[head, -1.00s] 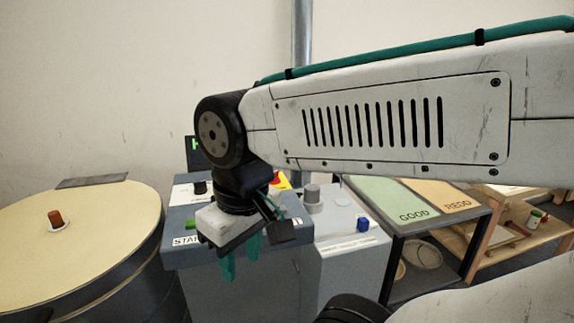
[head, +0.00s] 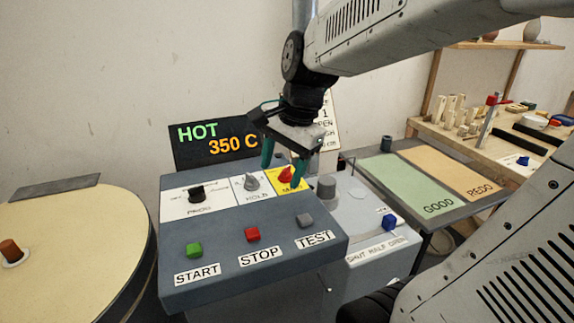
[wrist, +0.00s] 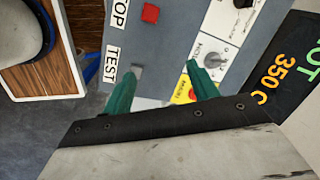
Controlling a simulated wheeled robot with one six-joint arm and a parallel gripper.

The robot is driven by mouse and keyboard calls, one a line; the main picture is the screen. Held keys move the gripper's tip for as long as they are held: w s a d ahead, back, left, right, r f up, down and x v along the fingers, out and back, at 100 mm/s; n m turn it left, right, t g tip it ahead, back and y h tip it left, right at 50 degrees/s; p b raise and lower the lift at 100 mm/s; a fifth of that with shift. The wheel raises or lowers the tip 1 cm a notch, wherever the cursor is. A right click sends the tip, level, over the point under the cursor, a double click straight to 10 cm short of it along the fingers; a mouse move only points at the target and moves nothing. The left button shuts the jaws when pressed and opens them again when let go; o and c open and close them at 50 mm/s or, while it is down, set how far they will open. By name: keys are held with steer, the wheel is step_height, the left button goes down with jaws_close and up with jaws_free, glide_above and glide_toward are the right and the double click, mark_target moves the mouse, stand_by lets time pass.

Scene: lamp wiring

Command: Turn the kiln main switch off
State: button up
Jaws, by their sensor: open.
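The kiln main switch (head: 285,174) is a red knob on a yellow plate at the back right of the control panel (head: 200,247). Its label is partly hidden, with "MA" readable. In the wrist view the main switch (wrist: 192,95) shows partly, beside the right finger. My gripper (head: 282,171) is open and empty, with its green fingers pointing down over the yellow plate. In the head view the knob appears between the fingers; I cannot tell whether they touch it. The wrist view also shows my gripper (wrist: 163,70) with its fingers apart.
The panel also bears a PROG knob (head: 196,194), a HOLD knob (head: 251,182), and START (head: 194,250), STOP (head: 252,234) and TEST (head: 306,220) buttons. A display (head: 215,143) behind reads HOT 350 C. A grey knob (head: 326,187) stands close to the right.

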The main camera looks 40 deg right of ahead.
steer(key=w+d+f+m, duration=0.2)
steer(key=w+d+m, duration=0.5)
steer(key=m, duration=0.1)
steer(key=m+t, duration=0.2)
steer(key=m, duration=0.5)
glide_toward(287, 168)
steer(key=f, duration=0.1)
steer(key=x, duration=0.7)
steer(key=shift+w+a+f, duration=0.15)
steer(key=shift+w+f, duration=0.1)
steer(key=shift+w+a+f, duration=0.1)
steer(key=shift+f, duration=0.2)
steer(key=c, duration=1)
